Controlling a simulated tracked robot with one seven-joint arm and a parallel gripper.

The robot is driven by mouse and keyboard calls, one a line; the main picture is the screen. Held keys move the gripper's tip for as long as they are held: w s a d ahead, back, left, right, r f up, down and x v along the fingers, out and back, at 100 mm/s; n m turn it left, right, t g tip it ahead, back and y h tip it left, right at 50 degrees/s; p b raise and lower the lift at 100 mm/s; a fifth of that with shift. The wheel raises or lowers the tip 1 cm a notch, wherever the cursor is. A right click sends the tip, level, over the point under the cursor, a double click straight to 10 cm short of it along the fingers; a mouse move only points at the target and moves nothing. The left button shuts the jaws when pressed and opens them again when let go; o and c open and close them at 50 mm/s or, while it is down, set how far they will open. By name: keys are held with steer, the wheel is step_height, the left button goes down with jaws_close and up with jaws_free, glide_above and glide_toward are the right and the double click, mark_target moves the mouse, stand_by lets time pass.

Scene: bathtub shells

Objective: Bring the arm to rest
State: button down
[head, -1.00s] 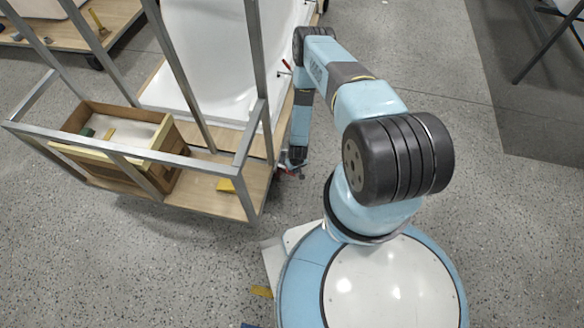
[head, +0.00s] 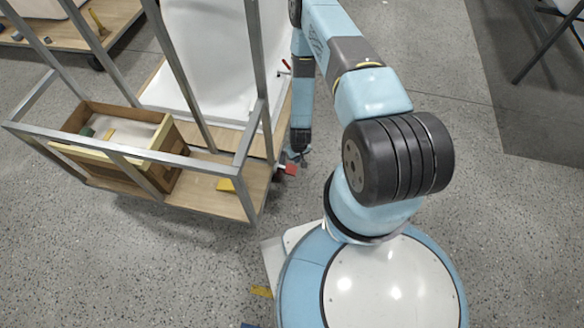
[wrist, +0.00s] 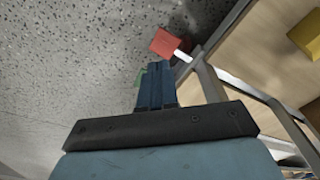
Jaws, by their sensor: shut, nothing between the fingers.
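My arm (head: 355,68) reaches from my base towards the back and then bends down beside the cart's right side. My gripper (head: 298,158) hangs low near the cart's front right corner. In the wrist view my gripper (wrist: 155,72) shows its fingers together, with nothing between them. A red block (head: 290,169) sits at the end of a pale rod at the cart's edge. The red block also shows in the wrist view (wrist: 165,42), just beyond the fingertips; whether they touch it I cannot tell.
A dark-legged stand (head: 545,50) is at the upper right. The floor right of my arm is clear.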

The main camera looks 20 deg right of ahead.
stand_by(0.5)
steer(key=w+r+t, duration=0.1)
steer(key=w+r, duration=0.4)
steer(key=r, duration=0.7)
steer(key=w+r, duration=0.5)
steer(key=r, duration=0.7)
steer(key=w+r+t, duration=0.1)
steer(key=w+r, duration=0.5)
steer(key=r, duration=0.6)
steer(key=w+r+v, duration=0.1)
steer(key=w+v, duration=0.1)
steer(key=v, duration=1.2)
steer(key=s+r+t, duration=0.1)
steer(key=s+r, duration=0.5)
steer(key=r, duration=0.5)
steer(key=s+r, duration=0.6)
steer(key=r, duration=0.5)
steer(key=s+r, duration=0.3)
steer(key=s, duration=0.4)
steer(key=s+r+m+t, duration=0.1)
steer(key=s+r, duration=0.3)
steer(key=s, duration=0.3)
steer(key=s+r, duration=0.3)
steer(key=s, duration=0.4)
steer(key=shift+d+r+m, duration=0.3)
steer(key=shift+d+r, duration=0.1)
steer(key=shift+d, duration=0.05)
